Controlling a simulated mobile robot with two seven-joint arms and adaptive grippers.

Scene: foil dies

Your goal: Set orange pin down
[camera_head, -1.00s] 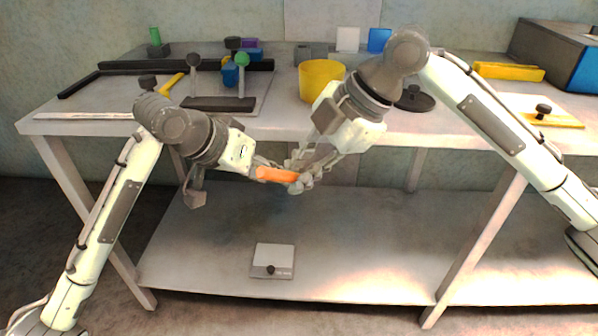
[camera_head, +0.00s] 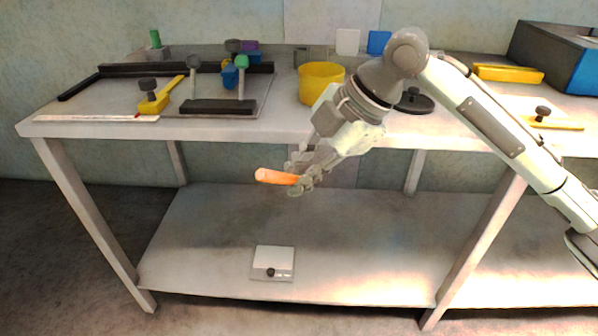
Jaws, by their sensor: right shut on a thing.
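The orange pin (camera_head: 274,177) is a short orange rod, lying roughly level in the air in front of the table's front edge. My right gripper (camera_head: 299,182) is shut on the pin's right end; the pin's left end sticks out free. The pin and gripper hang above the lower shelf, below the height of the tabletop. The part of the pin between the fingers is hidden. My left gripper is not in view.
The table (camera_head: 330,127) holds a yellow bucket (camera_head: 320,84), a dark block (camera_head: 218,106), upright knobbed pins, a yellow handled piece (camera_head: 153,103) and a black round lid (camera_head: 414,102). A white plate with a knob (camera_head: 272,262) lies on the lower shelf (camera_head: 350,230). Tabletop front has free room.

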